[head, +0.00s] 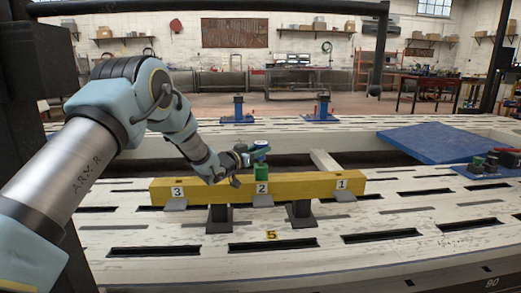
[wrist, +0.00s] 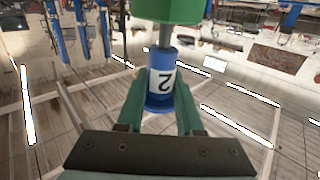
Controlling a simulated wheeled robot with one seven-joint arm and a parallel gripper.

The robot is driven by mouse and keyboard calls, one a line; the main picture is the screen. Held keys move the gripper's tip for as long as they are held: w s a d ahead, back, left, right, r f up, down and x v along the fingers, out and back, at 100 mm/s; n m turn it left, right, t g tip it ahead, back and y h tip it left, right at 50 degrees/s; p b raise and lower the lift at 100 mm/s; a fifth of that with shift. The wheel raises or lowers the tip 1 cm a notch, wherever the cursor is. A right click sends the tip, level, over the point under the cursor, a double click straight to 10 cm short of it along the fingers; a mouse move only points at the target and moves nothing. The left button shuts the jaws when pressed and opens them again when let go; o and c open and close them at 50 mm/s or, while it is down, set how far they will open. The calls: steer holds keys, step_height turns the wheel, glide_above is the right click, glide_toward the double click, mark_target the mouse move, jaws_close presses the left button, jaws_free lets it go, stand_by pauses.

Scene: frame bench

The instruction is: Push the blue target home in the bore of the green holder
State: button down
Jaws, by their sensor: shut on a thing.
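The green holder (head: 262,171) stands on the yellow beam at the plate marked 2. The blue target (head: 261,148) is upright just above it. My gripper (head: 246,154) reaches in from the left at the target's height. The wrist view is upside down: my gripper (wrist: 161,80) is shut on the blue target (wrist: 157,101), with one finger on each side of its white label 2. A narrow grey stem runs from the target to the green holder (wrist: 168,9) at the top edge. A gap shows between the target's body and the holder. The bore's inside is hidden.
The yellow beam (head: 318,188) carries plates marked 3, 2 and 1 and rests on dark supports over a slotted white bench (head: 180,235). Blue stands (head: 238,113) are behind. A blue panel (head: 430,143) and small dark and green parts (head: 487,163) lie at right.

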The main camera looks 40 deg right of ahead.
steer(key=shift+f+b, duration=0.65)
steer(key=shift+f, duration=0.45)
steer(key=shift+c, duration=2.4)
jaws_free()
steer(key=s+a+p, duration=0.1)
steer(key=a, duration=0.9)
steer(key=shift+a, duration=0.4)
